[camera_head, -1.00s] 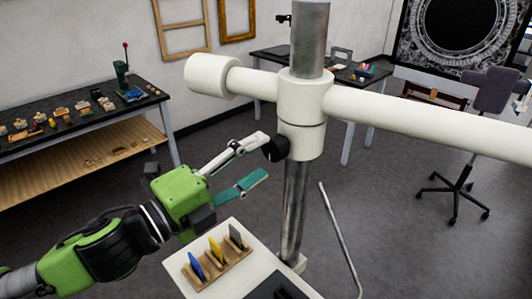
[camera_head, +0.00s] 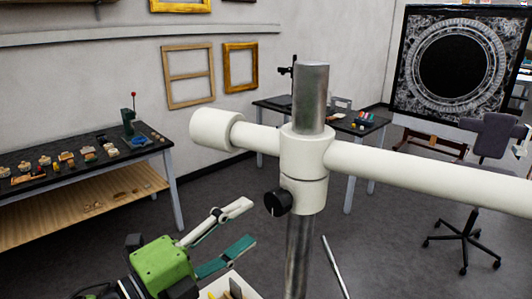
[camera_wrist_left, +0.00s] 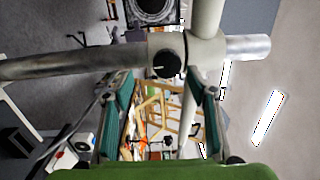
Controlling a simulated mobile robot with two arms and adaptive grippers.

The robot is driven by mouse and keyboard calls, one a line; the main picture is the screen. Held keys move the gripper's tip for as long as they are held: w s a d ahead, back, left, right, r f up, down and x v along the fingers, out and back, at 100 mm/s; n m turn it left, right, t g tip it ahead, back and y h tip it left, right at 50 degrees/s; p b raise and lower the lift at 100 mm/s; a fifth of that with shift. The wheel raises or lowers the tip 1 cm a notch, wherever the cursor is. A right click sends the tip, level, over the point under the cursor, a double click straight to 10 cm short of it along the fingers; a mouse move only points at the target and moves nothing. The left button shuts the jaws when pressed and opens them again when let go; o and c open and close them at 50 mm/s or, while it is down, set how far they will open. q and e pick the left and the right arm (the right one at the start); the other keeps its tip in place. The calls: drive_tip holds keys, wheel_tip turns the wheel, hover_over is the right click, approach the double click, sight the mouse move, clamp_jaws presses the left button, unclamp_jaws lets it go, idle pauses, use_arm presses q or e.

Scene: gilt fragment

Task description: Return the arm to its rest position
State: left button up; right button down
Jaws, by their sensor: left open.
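My left gripper (camera_head: 250,222) is at the lower left of the head view, on its green wrist housing (camera_head: 162,265). Its two fingers are spread apart with nothing between them. It is left of the stand's black knob (camera_head: 277,202), with a gap to the right of the fingertips. In the left wrist view, both teal finger pads (camera_wrist_left: 119,100) (camera_wrist_left: 211,110) show, well apart, with background between them. Most of the left arm is below the frame. My right gripper is out of view.
A metal post (camera_head: 299,250) with a thick white crossbar (camera_head: 425,175) stands close in front. A tray's edge shows at the bottom. A workbench (camera_head: 85,165) with small items is at left; another table (camera_head: 350,118) and an office chair (camera_head: 470,215) are behind. Open floor lies between.

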use_arm(q)
drive_tip(key=a+f+n+g+y, duration=0.1)
drive_tip(key=a+f+n+y, duration=0.35)
drive_tip(key=f+n, duration=0.45)
drive_tip(key=a+f+n+y, duration=0.3)
drive_tip(key=f+n+y, duration=0.3)
drive_tip(key=f, duration=0.5)
drive_tip(key=s+a+f+n+g+y, duration=0.1)
drive_tip(key=s+a+f+n+g, duration=0.3)
drive_tip(key=s+f, duration=0.55)
drive_tip(key=s+a+f+n+g+y, duration=0.1)
drive_tip(key=s+a+f+n+g, duration=0.3)
drive_tip(key=s+f, duration=0.6)
drive_tip(key=s+d+f+n+g+b, duration=0.1)
drive_tip(key=s+f+b, duration=0.15)
drive_tip(key=f, duration=1.25)
drive_tip(key=s+f+g+b, duration=0.1)
drive_tip(key=f+b, duration=0.2)
drive_tip(key=f, duration=1.3)
drive_tip(key=s+a+f+b, duration=0.1)
drive_tip(key=s+f+b, duration=0.1)
drive_tip(key=s+f, duration=0.6)
drive_tip(key=s+a+f+g+b, duration=0.1)
drive_tip(key=s+f, duration=0.7)
drive_tip(key=f, duration=0.3)
drive_tip(key=shift+s+a+f+g+b, duration=0.15)
drive_tip(key=shift+a+f+g+b, duration=0.15)
drive_tip(key=shift+b, duration=0.1)
